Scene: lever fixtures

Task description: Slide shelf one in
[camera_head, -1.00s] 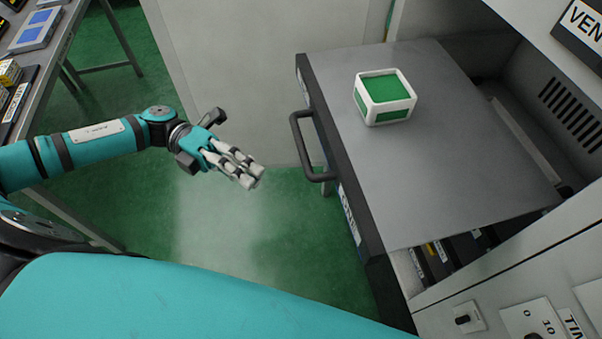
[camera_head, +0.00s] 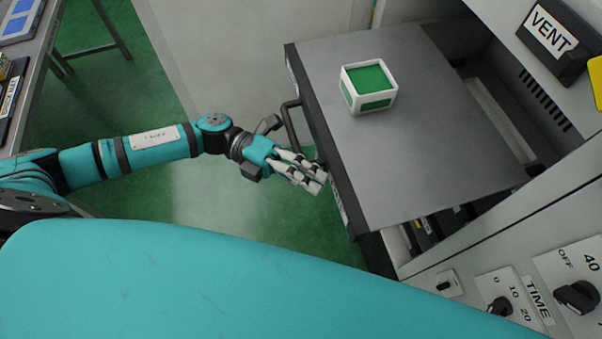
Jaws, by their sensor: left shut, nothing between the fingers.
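The grey shelf (camera_head: 420,140) is pulled out of the cabinet on the right, with a dark front edge facing left. Its dark bar handle (camera_head: 288,125) stands off that front edge. My left gripper (camera_head: 319,181) is shut and empty, with its fingertips close to the shelf's front edge at the near end of the handle. The fingers overlap part of the handle in the picture, and I cannot tell whether they touch it. A green and white box (camera_head: 369,86) sits upright on the shelf. My right gripper is not in view.
The cabinet's lower panel (camera_head: 480,262) has several knobs and a TIME label. A dark VENT plate (camera_head: 556,38) is above the shelf opening. A bench (camera_head: 42,85) with objects stands at the far left. Green floor (camera_head: 110,110) lies open between bench and shelf.

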